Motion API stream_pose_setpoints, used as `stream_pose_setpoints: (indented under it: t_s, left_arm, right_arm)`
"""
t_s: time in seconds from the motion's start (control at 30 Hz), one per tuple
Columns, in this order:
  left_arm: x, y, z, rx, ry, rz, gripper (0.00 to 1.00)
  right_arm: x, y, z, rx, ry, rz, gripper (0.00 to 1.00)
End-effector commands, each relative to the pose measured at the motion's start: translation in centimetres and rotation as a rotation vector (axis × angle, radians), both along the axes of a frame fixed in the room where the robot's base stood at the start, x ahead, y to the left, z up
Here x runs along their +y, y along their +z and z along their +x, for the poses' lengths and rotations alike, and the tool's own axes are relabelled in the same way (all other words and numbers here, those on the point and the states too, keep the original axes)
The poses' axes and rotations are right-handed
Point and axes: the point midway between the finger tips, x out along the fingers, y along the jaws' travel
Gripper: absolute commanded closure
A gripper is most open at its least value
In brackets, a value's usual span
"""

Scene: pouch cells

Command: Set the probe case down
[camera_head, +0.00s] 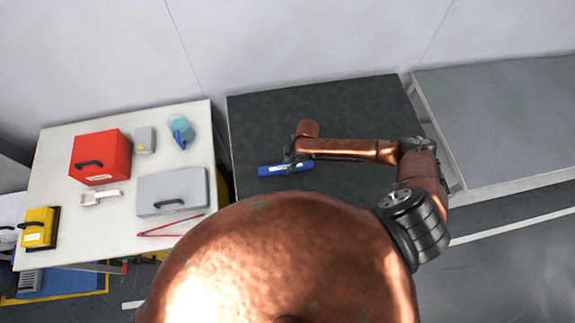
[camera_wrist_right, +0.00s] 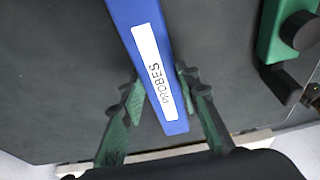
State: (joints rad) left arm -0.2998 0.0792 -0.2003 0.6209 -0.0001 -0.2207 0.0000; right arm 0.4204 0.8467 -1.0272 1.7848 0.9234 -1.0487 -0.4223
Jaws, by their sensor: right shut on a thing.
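The probe case is a long blue box (camera_head: 286,169) with a white label. It shows over the dark table (camera_head: 260,115) in the head view, near the table's left side. In the right wrist view the case (camera_wrist_right: 152,62) runs down from the top edge, and its label reads PROBES. My right gripper (camera_head: 293,159) is shut on the case. Its green fingers (camera_wrist_right: 161,92) press against both long sides near one end. I cannot tell whether the underside of the case touches the table. My left gripper is not in view.
A white table (camera_head: 120,225) at the left bears a red case (camera_head: 101,157), a grey case (camera_head: 172,190), a yellow box (camera_head: 38,228) and small items. A grey table (camera_head: 500,120) at the right is bare. A green and black thing (camera_wrist_right: 280,35) shows in the wrist view.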

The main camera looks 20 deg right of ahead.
Motion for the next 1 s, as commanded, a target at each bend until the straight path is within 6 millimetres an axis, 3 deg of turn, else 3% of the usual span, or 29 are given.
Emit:
stream_pose_setpoints:
  t_s: [0.17,0.2,0.43,0.77,1.0]
  left_arm:
    - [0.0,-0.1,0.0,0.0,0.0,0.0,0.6]
    - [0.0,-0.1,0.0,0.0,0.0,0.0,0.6]
    - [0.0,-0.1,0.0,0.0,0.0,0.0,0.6]
    - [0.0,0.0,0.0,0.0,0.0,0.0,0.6]
    - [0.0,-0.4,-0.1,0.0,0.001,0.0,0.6]
  right_arm:
    - [0.0,-0.3,0.0,0.0,-0.001,0.0,0.98]
    - [0.0,-0.3,0.0,0.0,-0.001,0.0,0.68]
    - [0.0,-0.2,0.0,0.0,-0.001,0.0,0.53]
    - [0.0,0.2,0.0,-0.001,0.0,0.0,0.53]
    - [-1.1,3.6,-0.1,-0.003,-0.001,-0.001,0.53]
